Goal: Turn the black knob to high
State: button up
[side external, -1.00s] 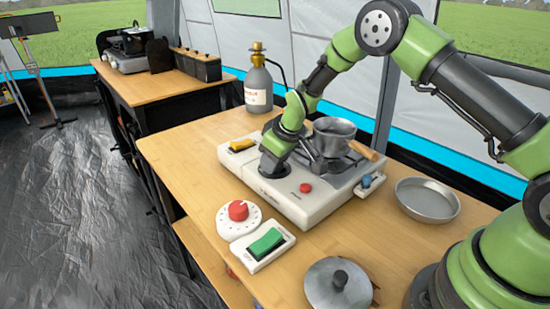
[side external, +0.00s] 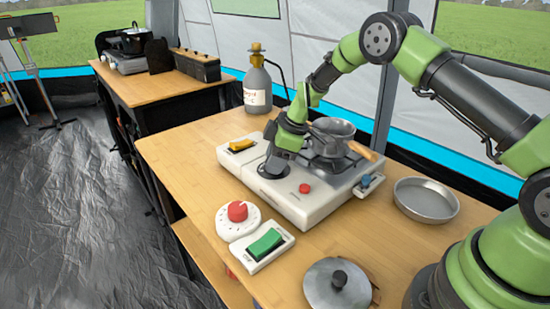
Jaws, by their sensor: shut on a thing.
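A white camp stove (side external: 312,203) stands on the wooden table, with a metal pot (side external: 331,130) on its burner. My gripper (side external: 273,170) points down at a dark round area on the stove's top, left of the burner. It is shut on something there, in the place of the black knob. The knob itself is mostly hidden by the gripper, so its pointer and setting cannot be read. A red button (side external: 305,188) sits on the stove to the right of my gripper. A yellow switch (side external: 241,145) is at the stove's left end.
A white dial with a red knob (side external: 237,211) and a green rocker switch (side external: 265,244) lie in front of the stove. A metal pan (side external: 426,199) is at the right, a pot lid (side external: 338,283) near the front. A gas bottle (side external: 257,86) stands behind. The table's left part is clear.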

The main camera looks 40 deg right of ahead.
jog(key=shift+d, duration=0.15)
jog(key=o, duration=0.9)
jog(key=v, duration=0.9)
jog(key=shift+s+d+r, duration=0.1)
jog(key=shift+r, duration=0.3)
jog(key=s+a+r+m, duration=0.25)
jog(key=s+r, duration=0.25)
jog(key=r, duration=0.4)
jog(key=s+a+r+m+t, duration=0.1)
jog(key=s+r+m, duration=0.1)
jog(key=s+m, duration=0.2)
jog(key=s+a+r+m+t, duration=0.1)
jog(key=s+r+m, duration=0.1)
jog(key=s, duration=0.8)
jog(key=s+a+r+m+t+h, duration=0.1)
jog(key=s+r+m, duration=0.1)
jog(key=s+m, duration=0.3)
jog(key=shift+s+a+r+m+t, duration=0.1)
jog(key=shift+s+m+t, duration=0.1)
jog(key=shift+s, duration=0.55)
jog(key=shift+s+a+r+m+t, duration=0.1)
jog(key=shift+s+m+t, duration=0.1)
jog(key=shift+s, duration=0.6)
